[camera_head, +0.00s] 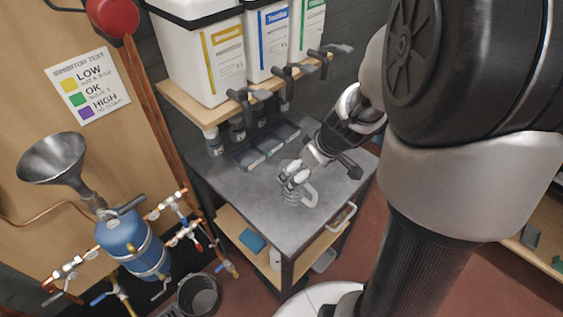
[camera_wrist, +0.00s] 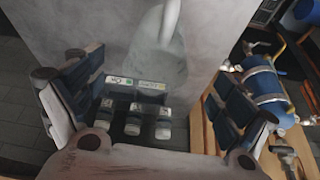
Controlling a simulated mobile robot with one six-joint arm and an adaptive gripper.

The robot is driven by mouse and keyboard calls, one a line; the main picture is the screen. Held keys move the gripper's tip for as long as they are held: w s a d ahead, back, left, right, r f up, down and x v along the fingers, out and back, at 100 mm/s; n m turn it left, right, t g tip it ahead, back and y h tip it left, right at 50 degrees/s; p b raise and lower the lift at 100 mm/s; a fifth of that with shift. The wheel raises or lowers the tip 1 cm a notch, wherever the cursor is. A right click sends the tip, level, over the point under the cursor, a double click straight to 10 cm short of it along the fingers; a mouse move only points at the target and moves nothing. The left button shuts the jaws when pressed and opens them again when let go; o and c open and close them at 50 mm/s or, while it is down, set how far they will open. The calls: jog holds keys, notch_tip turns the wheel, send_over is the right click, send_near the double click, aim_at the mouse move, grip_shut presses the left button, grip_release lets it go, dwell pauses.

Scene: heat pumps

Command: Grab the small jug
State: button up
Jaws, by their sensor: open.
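The small jug (camera_head: 291,198) is a grey, see-through vessel with a pale handle on its right side. It stands on the grey cart top, near the front edge. My gripper (camera_head: 294,174) is at the jug's upper part and hides some of it in the head view. In the wrist view the jug (camera_wrist: 163,60) shows as a pale, see-through shape at the top middle. My gripper (camera_wrist: 155,78) has its two dark fingers spread wide, one on each side of the jug. I cannot tell whether a finger touches it.
A dark tray (camera_head: 268,148) lies behind the jug, below a shelf with large white canisters (camera_head: 205,50) and black taps. Small bottles (camera_wrist: 133,119) show in the wrist view. A blue tank (camera_head: 133,245) with valves and a funnel (camera_head: 53,158) stand left of the cart.

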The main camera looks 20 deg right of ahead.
aim_at(300, 190)
jog(key=b+x, duration=0.2)
jog(key=x, duration=0.3)
jog(key=shift+w+f, duration=0.15)
jog(key=shift+w, duration=0.15)
jog(key=c, duration=1.5)
jog(key=shift+c, duration=0.2)
